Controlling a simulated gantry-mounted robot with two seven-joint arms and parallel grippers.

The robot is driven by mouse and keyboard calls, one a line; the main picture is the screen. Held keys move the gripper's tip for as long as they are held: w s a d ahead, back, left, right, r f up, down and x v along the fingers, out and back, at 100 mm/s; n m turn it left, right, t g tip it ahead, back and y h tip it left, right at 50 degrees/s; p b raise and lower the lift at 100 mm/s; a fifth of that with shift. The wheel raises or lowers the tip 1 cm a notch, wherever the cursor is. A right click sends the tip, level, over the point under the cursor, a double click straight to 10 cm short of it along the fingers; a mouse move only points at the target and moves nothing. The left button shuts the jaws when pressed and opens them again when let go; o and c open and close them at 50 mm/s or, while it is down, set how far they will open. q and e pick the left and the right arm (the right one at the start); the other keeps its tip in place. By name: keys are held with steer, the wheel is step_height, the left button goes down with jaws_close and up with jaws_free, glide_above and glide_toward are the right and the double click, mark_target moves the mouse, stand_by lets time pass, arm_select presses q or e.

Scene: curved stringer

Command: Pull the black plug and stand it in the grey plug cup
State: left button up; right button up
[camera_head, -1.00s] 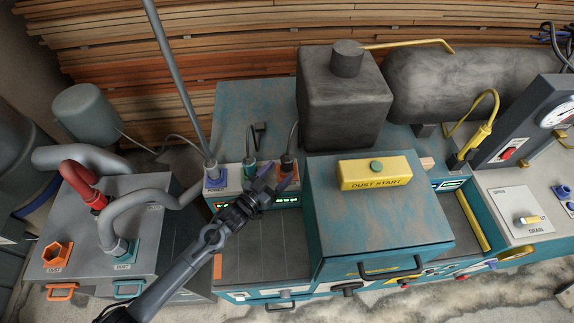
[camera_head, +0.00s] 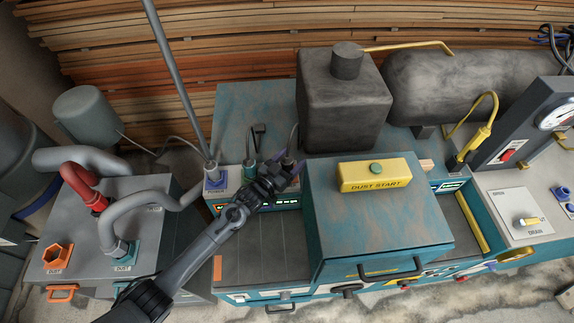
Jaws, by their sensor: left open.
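A dark plug (camera_head: 288,160) with a cord rising from its top stands at the right end of a socket row on the teal machine. It looks like the black plug, and my left gripper hides its lower part. My left gripper (camera_head: 282,174) is open with its fingers at this plug, overlapping its base. I cannot tell whether they touch it. A grey plug (camera_head: 211,169) sits in a blue socket further left. I cannot make out the grey plug cup with certainty. My right gripper is not in view.
A teal box with a yellow DUST START block (camera_head: 375,174) stands close to the right of the gripper. A dark tank (camera_head: 343,105) rises behind. A grey dust unit (camera_head: 70,235) with hoses stands at left. The grey bed (camera_head: 262,248) below the sockets is clear.

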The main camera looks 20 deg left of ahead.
arm_select(q)
steer(key=c, duration=1.1)
